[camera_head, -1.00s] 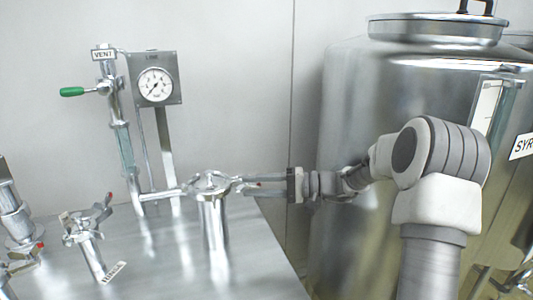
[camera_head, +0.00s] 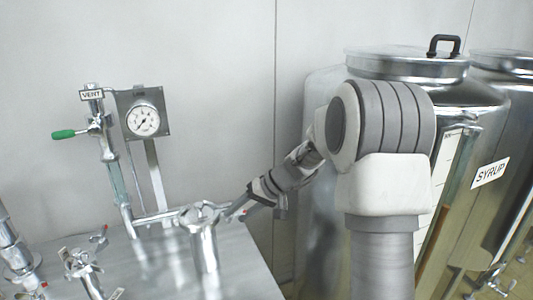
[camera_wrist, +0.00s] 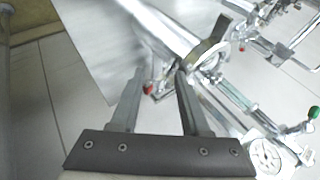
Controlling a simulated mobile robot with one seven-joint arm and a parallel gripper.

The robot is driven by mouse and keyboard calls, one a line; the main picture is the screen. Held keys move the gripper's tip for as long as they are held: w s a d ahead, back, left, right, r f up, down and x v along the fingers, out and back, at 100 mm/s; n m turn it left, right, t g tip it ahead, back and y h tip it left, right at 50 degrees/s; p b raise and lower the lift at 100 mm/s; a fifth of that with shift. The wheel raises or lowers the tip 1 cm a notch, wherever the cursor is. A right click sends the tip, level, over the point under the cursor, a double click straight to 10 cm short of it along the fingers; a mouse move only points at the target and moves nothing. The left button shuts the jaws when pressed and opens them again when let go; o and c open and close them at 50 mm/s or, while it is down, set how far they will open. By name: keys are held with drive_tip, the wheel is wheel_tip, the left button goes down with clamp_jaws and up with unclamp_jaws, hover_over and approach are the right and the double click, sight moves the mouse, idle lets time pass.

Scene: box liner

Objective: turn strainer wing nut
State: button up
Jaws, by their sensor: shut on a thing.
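The strainer (camera_head: 206,252) is a shiny upright metal cylinder near the table's right edge, with a clamp ring (camera_head: 200,214) around its top. In the wrist view, the strainer body (camera_wrist: 160,28) runs diagonally and the curved clamp (camera_wrist: 214,52) is beyond the right fingertip. My gripper (camera_head: 236,213) reaches in from the right, tilted down to the clamp's right side. In the wrist view, my gripper (camera_wrist: 161,76) is shut on a small metal part with a red end (camera_wrist: 148,89), apparently the wing nut. Its shape is mostly hidden by the fingers.
A round gauge (camera_head: 142,121) and a vent valve with a green handle (camera_head: 63,134) stand behind the strainer. A second clamped fitting (camera_head: 84,266) is at left. A large syrup tank (camera_head: 405,85) stands right. Some bare metal table (camera_head: 150,262) lies between the fittings.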

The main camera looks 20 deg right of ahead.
drive_tip(key=shift+s+a+r+n+h+p, duration=0.15)
drive_tip(key=shift+h+p, duration=0.55)
drive_tip(key=shift+p, duration=1.1)
drive_tip(key=shift+w+a+r+n+h+p, duration=0.2)
drive_tip(key=shift+h+p, duration=0.5)
drive_tip(key=shift+p, duration=1.15)
drive_tip(key=shift+s+a+r+n+h+p, duration=0.2)
drive_tip(key=shift+h+p, duration=0.5)
drive_tip(key=shift+p, duration=1.1)
drive_tip(key=shift+f+p, duration=0.1)
drive_tip(key=shift+p, duration=0.45)
drive_tip(key=b+v, duration=0.1)
drive_tip(key=v, duration=1.5)
drive_tip(key=s+r+h+b, duration=0.1)
drive_tip(key=s+r, duration=0.2)
drive_tip(key=s, duration=0.3)
drive_tip(key=s+a+r+h+b, duration=0.1)
drive_tip(key=s+r, duration=0.3)
drive_tip(key=s, duration=0.2)
drive_tip(key=shift+s+a+n+t+h, duration=0.3)
drive_tip(key=shift+s+n, duration=0.05)
drive_tip(key=shift+w, duration=0.1)
